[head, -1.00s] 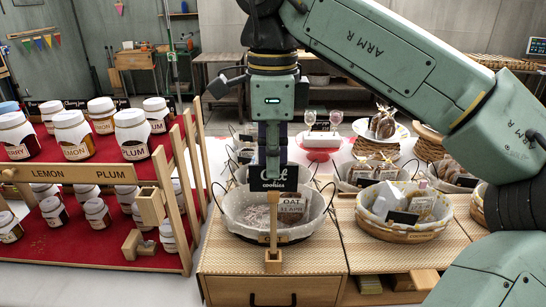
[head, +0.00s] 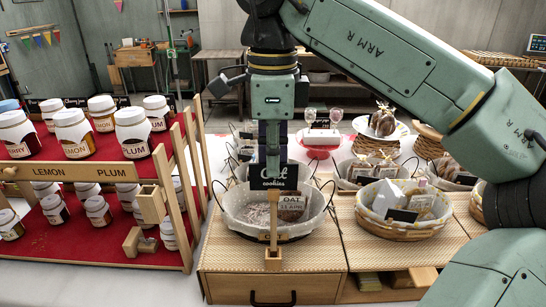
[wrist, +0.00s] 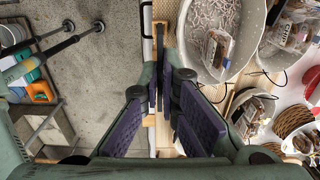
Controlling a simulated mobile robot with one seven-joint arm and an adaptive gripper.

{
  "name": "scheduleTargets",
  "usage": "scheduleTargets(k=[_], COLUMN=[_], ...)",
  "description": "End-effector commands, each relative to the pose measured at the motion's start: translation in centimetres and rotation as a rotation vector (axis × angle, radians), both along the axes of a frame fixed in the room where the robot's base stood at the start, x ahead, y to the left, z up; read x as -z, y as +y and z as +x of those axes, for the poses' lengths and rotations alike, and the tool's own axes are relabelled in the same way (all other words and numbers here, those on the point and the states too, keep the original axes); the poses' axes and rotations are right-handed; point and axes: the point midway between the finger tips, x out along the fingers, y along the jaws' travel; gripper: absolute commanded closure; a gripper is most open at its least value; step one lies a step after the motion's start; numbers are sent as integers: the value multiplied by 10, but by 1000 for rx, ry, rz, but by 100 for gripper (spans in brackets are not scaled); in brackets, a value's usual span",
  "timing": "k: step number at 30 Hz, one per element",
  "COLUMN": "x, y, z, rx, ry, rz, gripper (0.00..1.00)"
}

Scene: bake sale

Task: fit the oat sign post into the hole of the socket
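The oat sign (head: 273,178) is a black board lettered "Oat cookies" on a pale wooden post (head: 273,225). It stands upright in front of the oat basket in the head view. The wooden socket (head: 273,261) is a small block at the front of the counter, directly below the post. The post's foot meets the socket's top; I cannot tell how deep it sits in the hole. My gripper (head: 272,155) points down at the sign's top. In the wrist view its fingers (wrist: 159,100) are closed on the thin dark board, seen edge-on.
The oat basket (head: 235,218) stands just behind the post. Another lined basket (head: 405,232) is to the right. A jar rack (head: 165,180) with red shelves stands close on the left. Open floor (wrist: 90,90) shows left of the counter in the wrist view.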

Motion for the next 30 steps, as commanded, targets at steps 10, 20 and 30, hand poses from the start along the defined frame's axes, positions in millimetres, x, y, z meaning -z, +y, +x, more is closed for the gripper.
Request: scheduleTargets(k=[10, 20, 30], x=[-1, 0, 8], y=[0, 0, 0], z=[0, 0, 0], rx=[0, 0, 0], ry=[0, 0, 0], rz=[1, 0, 0], gripper=[100, 100, 100])
